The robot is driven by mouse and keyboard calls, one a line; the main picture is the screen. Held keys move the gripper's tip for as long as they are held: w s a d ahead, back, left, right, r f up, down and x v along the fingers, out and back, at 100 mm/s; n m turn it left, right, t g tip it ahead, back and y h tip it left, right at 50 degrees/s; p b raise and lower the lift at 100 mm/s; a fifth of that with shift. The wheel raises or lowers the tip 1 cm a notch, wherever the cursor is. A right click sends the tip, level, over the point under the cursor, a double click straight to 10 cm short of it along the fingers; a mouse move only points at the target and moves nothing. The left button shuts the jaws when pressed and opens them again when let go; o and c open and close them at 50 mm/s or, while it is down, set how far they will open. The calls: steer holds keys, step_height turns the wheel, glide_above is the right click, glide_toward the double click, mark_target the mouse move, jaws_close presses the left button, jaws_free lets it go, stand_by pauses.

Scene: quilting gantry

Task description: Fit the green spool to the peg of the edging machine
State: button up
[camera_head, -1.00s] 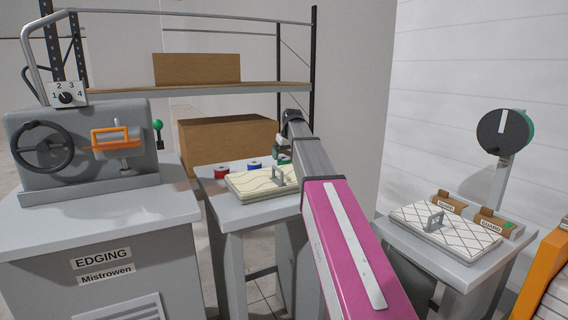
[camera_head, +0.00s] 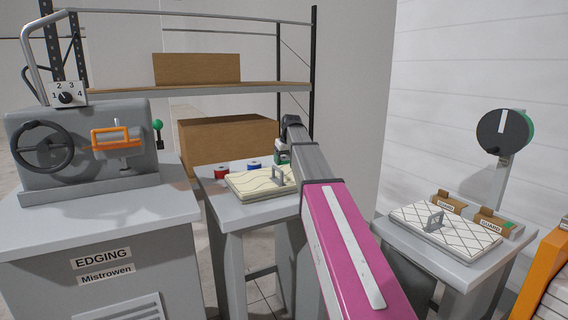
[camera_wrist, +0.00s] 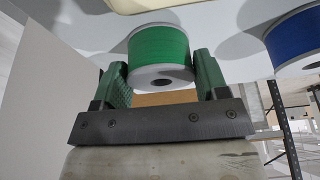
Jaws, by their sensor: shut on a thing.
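The green spool (camera_wrist: 159,48) with pale flanges sits between the two green fingers of my gripper (camera_wrist: 161,78) in the wrist view. The fingers are shut on its sides. In the head view my gripper (camera_head: 283,150) is at the small grey table, beside the blue spool, and mostly hides the green spool. I cannot tell whether the spool touches the tabletop. The edging machine (camera_head: 75,170) stands at the left, with a black handwheel, an orange frame (camera_head: 116,138) and a green-knobbed lever. I cannot make out the peg clearly.
A blue spool (camera_head: 254,165) and a red spool (camera_head: 221,172) stand left of my gripper. A cream handled pad (camera_head: 250,185) lies in front of them. A gap separates this table from the edging machine. A shelf (camera_head: 200,88) with a cardboard box is behind.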

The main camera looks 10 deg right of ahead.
steer(key=shift+r, duration=0.2)
steer(key=shift+r, duration=2.45)
